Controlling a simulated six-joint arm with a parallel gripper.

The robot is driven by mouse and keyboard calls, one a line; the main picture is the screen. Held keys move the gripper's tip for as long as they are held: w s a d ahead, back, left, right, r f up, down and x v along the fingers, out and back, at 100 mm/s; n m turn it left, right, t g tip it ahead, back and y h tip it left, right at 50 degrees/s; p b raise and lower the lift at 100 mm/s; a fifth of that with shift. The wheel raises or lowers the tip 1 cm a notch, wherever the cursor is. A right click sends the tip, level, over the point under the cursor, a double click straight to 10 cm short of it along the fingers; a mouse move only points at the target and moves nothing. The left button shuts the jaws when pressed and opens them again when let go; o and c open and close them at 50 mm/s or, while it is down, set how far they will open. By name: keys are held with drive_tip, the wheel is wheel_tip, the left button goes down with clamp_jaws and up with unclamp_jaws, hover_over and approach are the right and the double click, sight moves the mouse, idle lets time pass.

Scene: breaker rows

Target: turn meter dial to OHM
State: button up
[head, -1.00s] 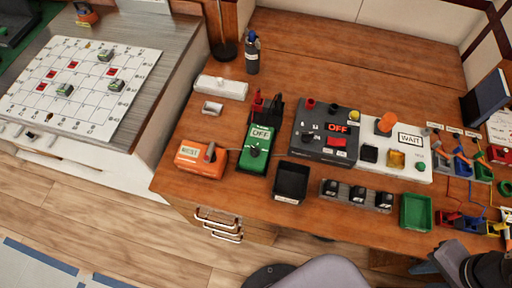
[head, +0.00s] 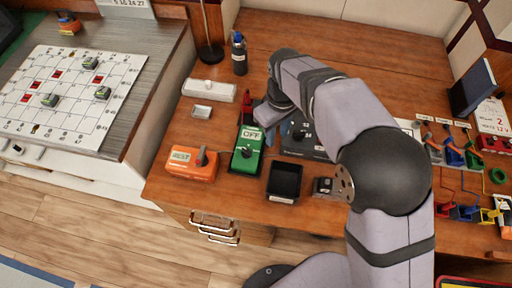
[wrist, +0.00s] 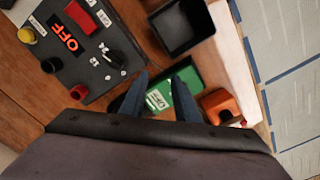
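The green meter (head: 240,163) lies on the wooden desk, its display reading OFF. Its dark round dial (head: 246,153) sits below the display; where its pointer aims is too small to tell. In the wrist view the meter (wrist: 190,82) shows behind and between my fingers, with part of its face hidden. My gripper (wrist: 160,80) has its two dark fingers apart, with nothing seen held between them. In the head view my gripper (head: 265,114) hangs near the display end of the meter; I cannot tell whether it touches.
An orange tester (head: 191,163) stands left of the meter and a black bin (head: 285,181) right of it. A dark switch box (wrist: 80,45) reading OFF is close by, partly behind my arm. A bottle (head: 239,54) and white strip (head: 209,90) stand farther back.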

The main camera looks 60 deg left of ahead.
drive_tip(key=n, duration=0.2)
hover_over(249, 152)
drive_tip(key=shift+f, duration=0.7)
drive_tip(key=shift+f+p, duration=1.1)
drive_tip(key=shift+f, duration=2.55)
clamp_jaws()
